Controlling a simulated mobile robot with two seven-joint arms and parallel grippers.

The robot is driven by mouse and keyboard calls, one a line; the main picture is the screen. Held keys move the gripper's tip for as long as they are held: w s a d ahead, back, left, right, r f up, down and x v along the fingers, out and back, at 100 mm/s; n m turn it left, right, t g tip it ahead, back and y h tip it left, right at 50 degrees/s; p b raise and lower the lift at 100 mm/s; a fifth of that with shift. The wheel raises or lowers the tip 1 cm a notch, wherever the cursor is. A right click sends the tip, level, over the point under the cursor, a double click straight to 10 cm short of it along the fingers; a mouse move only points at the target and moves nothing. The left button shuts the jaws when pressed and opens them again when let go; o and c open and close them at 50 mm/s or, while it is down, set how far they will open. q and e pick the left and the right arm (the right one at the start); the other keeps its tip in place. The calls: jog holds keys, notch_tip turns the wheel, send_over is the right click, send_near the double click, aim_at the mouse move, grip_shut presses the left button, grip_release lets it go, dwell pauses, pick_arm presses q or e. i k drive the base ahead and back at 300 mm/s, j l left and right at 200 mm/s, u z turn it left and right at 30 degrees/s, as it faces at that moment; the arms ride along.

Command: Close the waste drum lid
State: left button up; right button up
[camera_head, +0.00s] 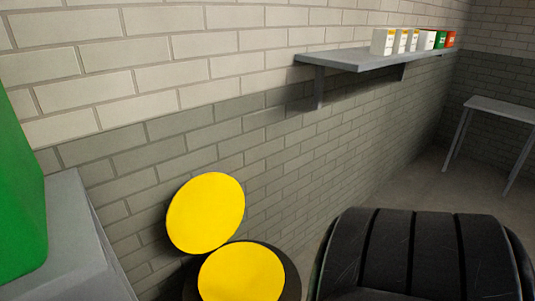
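The waste drum (292,284) stands at the bottom centre, by the brick wall. Its dark round rim surrounds a flat yellow disc (241,273). A second yellow disc, which looks like the lid (206,212), stands raised and tilted behind the drum on its left, on the wall side. The lid looks open. The lower part of the drum is cut off by the picture edge. Neither of my grippers is in view.
A black ribbed rounded object (420,255) fills the bottom right, close to the drum. A grey cabinet (75,245) with a green object (18,200) stands at left. A wall shelf (365,60) holds several boxes. A grey table (503,108) stands far right, with clear floor before it.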

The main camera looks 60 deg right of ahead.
aim_at(206, 211)
jog(key=z, duration=0.45)
jog(key=l+z, duration=0.15)
jog(key=z, duration=0.25)
jog(key=l+z, duration=0.1)
jog(key=z, duration=0.35)
jog(key=l+z, duration=0.1)
jog(key=z, duration=0.3)
jog(key=k, duration=0.05)
